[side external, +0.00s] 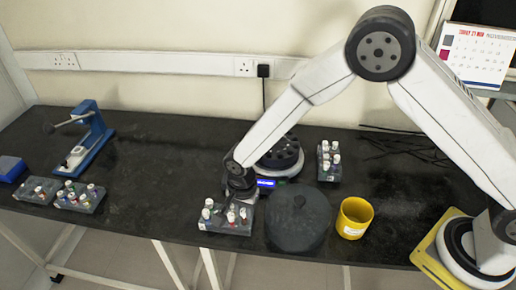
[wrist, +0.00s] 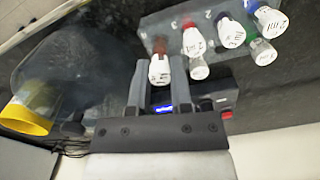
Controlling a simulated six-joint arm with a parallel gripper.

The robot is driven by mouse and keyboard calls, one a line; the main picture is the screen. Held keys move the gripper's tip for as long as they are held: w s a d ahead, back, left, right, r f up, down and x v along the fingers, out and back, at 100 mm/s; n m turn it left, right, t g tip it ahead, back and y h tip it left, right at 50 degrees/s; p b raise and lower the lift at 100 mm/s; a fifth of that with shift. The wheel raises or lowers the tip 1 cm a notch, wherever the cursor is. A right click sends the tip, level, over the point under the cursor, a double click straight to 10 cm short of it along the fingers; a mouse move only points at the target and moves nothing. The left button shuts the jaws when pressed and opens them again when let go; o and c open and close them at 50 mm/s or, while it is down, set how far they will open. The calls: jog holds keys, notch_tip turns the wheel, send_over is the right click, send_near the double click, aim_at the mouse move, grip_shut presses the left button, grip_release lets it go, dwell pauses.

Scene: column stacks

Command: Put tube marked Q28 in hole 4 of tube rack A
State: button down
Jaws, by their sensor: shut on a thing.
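My gripper (wrist: 158,80) is shut on a white-capped tube (wrist: 159,70) with a red-brown band; the print on its cap is too small to read. In the side view my gripper (side external: 240,192) is low over the back of a grey tube rack (side external: 225,228) near the table's front edge. This rack also shows in the wrist view (wrist: 220,67), holding several capped tubes with red, blue, purple and green bands. The held tube is at the rack's edge; I cannot tell whether its lower end is in a hole. I cannot make out rack letters or the Q28 mark.
A dark round lid-like drum (side external: 298,222) and a yellow cup (side external: 354,218) stand right of the rack. A centrifuge-like machine (side external: 283,160) is behind, beside another rack (side external: 328,172). Two racks (side external: 78,202) and a blue device (side external: 90,140) are at left. The middle-left table is clear.

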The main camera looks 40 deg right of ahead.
jog(key=shift+f, duration=1.1)
dwell(0.3)
jog(key=shift+c, duration=0.9)
grip_release()
jog(key=shift+w+r, duration=0.1)
jog(key=shift+r, duration=0.05)
jog(key=shift+a+r, duration=0.1)
jog(key=shift+r, duration=2.75)
